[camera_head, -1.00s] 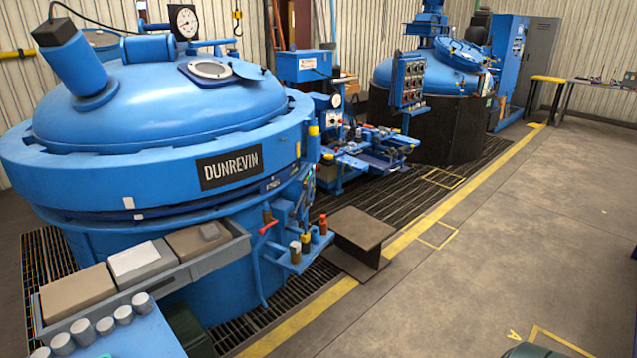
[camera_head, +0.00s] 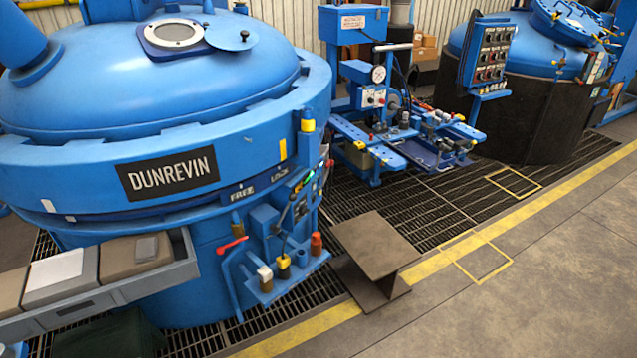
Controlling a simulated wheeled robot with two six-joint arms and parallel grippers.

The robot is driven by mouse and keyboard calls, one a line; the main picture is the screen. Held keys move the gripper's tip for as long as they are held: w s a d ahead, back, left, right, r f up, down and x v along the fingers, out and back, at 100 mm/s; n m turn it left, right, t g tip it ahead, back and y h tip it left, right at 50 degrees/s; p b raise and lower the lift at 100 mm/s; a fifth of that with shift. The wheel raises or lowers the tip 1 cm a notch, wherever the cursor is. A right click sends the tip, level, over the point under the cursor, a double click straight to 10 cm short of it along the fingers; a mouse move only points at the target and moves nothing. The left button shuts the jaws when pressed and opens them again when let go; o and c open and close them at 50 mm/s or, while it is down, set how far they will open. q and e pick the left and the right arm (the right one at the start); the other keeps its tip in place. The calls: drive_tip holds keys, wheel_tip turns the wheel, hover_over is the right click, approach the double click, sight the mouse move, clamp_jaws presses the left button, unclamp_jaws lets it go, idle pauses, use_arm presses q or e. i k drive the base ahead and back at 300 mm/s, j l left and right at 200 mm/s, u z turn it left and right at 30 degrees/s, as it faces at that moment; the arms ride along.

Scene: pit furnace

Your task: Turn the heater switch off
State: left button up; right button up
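No switch that I can single out as the heater switch shows. A blue control panel (camera_head: 490,52) with several rows of small knobs, lamps or switches stands at the upper right, in front of the dark-sided furnace (camera_head: 540,125). Its labels and switch positions are too small to read. A smaller box with a dial gauge (camera_head: 378,74) stands at the middle bench (camera_head: 400,130). The near blue furnace (camera_head: 130,100) bears a DUNREVIN plate and FREE and LOCK marks. Neither of my grippers is in view.
A side bracket (camera_head: 280,270) with a red-handled lever (camera_head: 233,245) juts from the near furnace. A brown metal step (camera_head: 375,245) stands beside it on the grating. A grey tray with boxes (camera_head: 160,285) is at lower left. The concrete floor (camera_head: 540,290) at right is clear.

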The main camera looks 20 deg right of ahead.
sight(329, 163)
drive_tip(key=i+l, duration=0.15)
drive_tip(key=l, duration=0.25)
drive_tip(key=i+l+z, duration=0.1)
drive_tip(key=l, duration=0.3)
drive_tip(key=i+l, duration=0.2)
drive_tip(key=l, duration=0.2)
drive_tip(key=i+l, duration=0.15)
drive_tip(key=l, duration=0.25)
drive_tip(key=i+l, duration=0.15)
drive_tip(key=l, duration=0.2)
drive_tip(key=i+l, duration=0.15)
drive_tip(key=l, duration=0.2)
drive_tip(key=i+l, duration=0.15)
drive_tip(key=l, duration=0.2)
drive_tip(key=i+l, duration=0.2)
drive_tip(key=l, duration=0.15)
drive_tip(key=i+l, duration=0.15)
drive_tip(key=l, duration=0.2)
